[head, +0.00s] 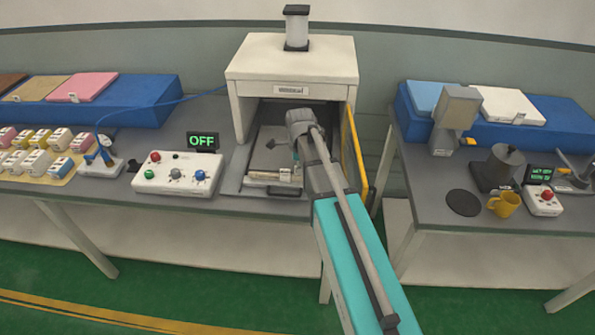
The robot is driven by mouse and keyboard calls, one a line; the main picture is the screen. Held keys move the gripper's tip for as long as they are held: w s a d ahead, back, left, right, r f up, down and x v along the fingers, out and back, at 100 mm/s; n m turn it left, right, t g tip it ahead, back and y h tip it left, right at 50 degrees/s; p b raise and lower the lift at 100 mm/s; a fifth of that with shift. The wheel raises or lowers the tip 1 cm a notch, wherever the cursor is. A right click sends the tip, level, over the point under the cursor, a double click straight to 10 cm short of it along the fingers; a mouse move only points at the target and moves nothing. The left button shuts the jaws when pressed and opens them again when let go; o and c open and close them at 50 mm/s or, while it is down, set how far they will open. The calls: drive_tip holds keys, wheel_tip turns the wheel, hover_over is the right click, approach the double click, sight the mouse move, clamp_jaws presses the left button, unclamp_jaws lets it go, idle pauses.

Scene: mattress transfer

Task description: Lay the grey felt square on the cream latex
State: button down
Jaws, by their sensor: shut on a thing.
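My gripper (280,146) is inside the open front of a white press (291,60), at the end of my arm, and is small and partly hidden by my wrist. It is shut on a thin grey piece (262,158) that looks like the grey felt square. A cream layer with a small label (268,177) shows at the press's front, just below the grey piece; it looks like the cream latex. I cannot tell whether the two touch. My arm hides the right side of the press bed.
A control box (178,173) and an OFF display (202,141) stand left of the press. A yellow guard (353,150) is at its right. Brown, tan and pink sheets lie on blue foam (150,92) at left. The right table holds a yellow mug (504,204) and a pot (503,167).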

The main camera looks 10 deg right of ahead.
drive_tip(key=shift+f, duration=0.1)
drive_tip(key=c, duration=1.2)
unclamp_jaws()
drive_tip(key=shift+c, duration=0.2)
drive_tip(key=o, duration=0.5)
wheel_tip(320, 180, up, 12)
drive_tip(key=p, duration=1.2)
drive_tip(key=shift+s, duration=0.1)
drive_tip(key=shift+s, duration=0.1)
